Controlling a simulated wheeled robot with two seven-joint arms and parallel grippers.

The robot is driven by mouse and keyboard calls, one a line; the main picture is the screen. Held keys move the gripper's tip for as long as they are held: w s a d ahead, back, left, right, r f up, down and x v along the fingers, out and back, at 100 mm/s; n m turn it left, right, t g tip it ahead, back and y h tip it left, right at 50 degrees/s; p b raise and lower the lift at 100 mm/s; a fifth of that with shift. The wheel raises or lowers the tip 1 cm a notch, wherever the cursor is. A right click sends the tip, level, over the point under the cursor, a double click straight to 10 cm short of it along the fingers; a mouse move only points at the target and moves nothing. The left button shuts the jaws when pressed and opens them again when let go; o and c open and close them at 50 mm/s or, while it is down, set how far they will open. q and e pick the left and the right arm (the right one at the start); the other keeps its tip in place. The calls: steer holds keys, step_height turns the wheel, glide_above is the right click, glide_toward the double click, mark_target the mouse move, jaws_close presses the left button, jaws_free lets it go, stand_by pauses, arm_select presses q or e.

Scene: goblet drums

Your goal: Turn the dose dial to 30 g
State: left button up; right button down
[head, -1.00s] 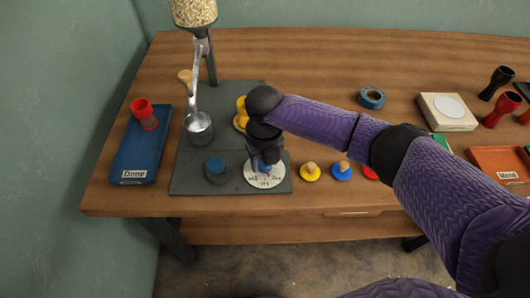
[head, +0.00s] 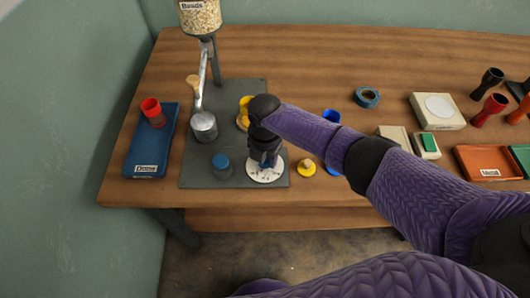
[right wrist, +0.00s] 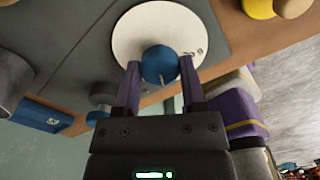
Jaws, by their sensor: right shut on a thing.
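The dose dial is a white disc (head: 268,177) with dark marks and a blue knob (right wrist: 158,64) at its middle. It lies on the front right of the dark grey base plate (head: 228,94). My right gripper (right wrist: 155,78) comes down over the dial from above, its two purple fingers on either side of the blue knob, shut on it. In the head view the gripper (head: 265,164) hides most of the knob. The dial's numbers are too small or too covered to read surely. My left gripper is not in view.
A blue-topped button (head: 221,164) stands left of the dial. A metal cup (head: 203,126) sits below the bead hopper (head: 199,14). A blue Done tray (head: 147,165) holds a red drum (head: 152,113) at left. A yellow stopper (head: 307,167) lies close right of the dial.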

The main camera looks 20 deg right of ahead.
steer(key=shift+m+p, duration=0.65)
steer(key=shift+m, duration=1.65)
steer(key=shift+c, duration=0.9)
jaws_free()
step_height(320, 180, up, 10)
steer(key=p, duration=0.4)
steer(key=shift+p, duration=0.35)
